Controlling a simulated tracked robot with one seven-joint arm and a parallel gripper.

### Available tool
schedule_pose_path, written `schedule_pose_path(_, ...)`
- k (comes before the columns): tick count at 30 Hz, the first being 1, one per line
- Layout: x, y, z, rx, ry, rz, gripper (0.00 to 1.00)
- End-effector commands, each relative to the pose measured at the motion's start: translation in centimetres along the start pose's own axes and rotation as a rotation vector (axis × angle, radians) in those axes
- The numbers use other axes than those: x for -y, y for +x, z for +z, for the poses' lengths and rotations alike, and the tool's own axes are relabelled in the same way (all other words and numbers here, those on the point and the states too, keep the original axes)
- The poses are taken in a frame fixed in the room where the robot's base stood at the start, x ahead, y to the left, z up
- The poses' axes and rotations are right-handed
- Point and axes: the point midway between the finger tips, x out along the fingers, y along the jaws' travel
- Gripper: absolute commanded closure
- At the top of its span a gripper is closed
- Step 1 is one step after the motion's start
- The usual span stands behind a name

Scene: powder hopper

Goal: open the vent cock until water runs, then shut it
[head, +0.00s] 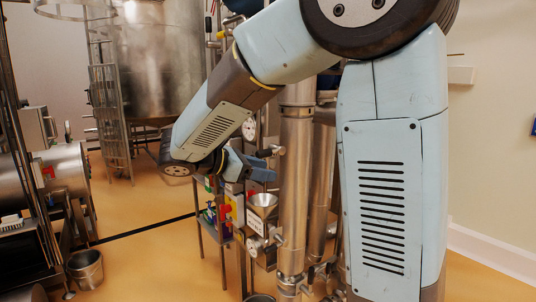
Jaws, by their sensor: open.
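My gripper (268,164) is in the middle of the head view, left of a tall steel column (296,185). Its two blue fingers point right towards the column and stand apart, with nothing seen between them. A small metal fitting (279,150) sticks out of the column close to the upper finger; I cannot tell whether they touch. It may be the vent cock, but the view is too small to be sure. A steel funnel (263,203) sits below my gripper. No running water shows. My arm hides part of the column and pipework.
A small rack (212,215) with coloured parts stands left of the column. Low pipe fittings (277,238) sit below the funnel. A steel bucket (86,268) stands on the floor at left, near a horizontal vessel (65,170). A large tank (155,60) stands behind. Orange floor between is clear.

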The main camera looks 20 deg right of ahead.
Motion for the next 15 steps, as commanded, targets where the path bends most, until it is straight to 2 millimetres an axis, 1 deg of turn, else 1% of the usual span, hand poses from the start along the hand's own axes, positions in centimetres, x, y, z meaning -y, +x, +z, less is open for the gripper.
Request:
schedule_pose_path(1, -1.3, -1.3, -0.7, 0.060, -0.051, 0.035, 0.50)
schedule_pose_path(3, -2.7, -2.9, -1.1, 0.138, -0.105, 0.076, 0.50)
schedule_pose_path(6, -4.3, -4.9, -1.6, 0.229, -0.163, 0.121, 0.50)
schedule_pose_path(9, -5.2, -6.3, -2.1, 0.291, -0.198, 0.151, 0.50)
schedule_pose_path(12, -5.7, -7.1, -2.3, 0.324, -0.215, 0.167, 0.50)
schedule_pose_path(15, -5.9, -6.9, -2.2, 0.334, -0.219, 0.170, 0.50)
